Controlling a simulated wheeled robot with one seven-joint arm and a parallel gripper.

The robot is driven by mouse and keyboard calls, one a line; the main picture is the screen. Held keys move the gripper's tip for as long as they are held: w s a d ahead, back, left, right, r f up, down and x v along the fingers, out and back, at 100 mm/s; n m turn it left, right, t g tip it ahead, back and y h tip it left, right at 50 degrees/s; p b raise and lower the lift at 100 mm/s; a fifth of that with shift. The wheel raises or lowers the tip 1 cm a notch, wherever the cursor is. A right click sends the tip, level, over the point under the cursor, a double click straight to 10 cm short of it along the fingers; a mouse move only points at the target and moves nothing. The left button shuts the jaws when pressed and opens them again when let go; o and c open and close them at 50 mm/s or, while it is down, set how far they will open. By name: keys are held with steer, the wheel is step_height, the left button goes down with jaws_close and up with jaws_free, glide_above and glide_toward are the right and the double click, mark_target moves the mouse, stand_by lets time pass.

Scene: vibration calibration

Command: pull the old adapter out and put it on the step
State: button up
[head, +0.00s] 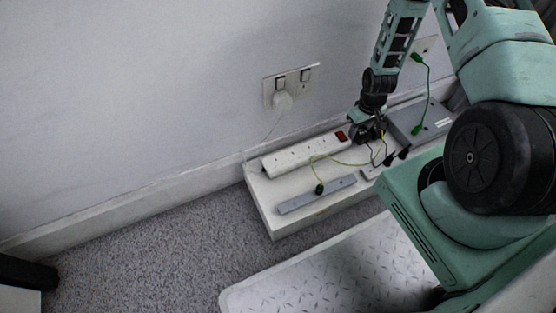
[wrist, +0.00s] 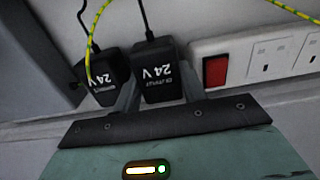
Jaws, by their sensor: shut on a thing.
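I cannot tell which one is the old adapter, or whether the held one is still plugged in. In the head view my gripper (head: 368,130) is over the white step (head: 258,200), near the red-switch end of a white power strip (head: 300,155). The adapters are mostly hidden there.
A yellow-green cable (wrist: 105,8) crosses close to the adapters. A grey box (head: 420,120) stands right of my gripper. A wall socket (head: 290,84) is above. The step's left front corner is bare.

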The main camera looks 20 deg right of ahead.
mark_target(360, 128)
steer(key=shift+f, duration=0.35)
steer(key=o, duration=1)
steer(key=shift+o, duration=0.2)
steer(key=shift+a, duration=0.15)
steer(key=shift+a+r+p, duration=0.1)
steer(key=shift+r+p, duration=0.95)
steer(key=shift+r, duration=0.2)
steer(key=shift+d+r+p, duration=0.2)
steer(key=shift+r+p, duration=0.95)
steer(key=shift+r, duration=0.1)
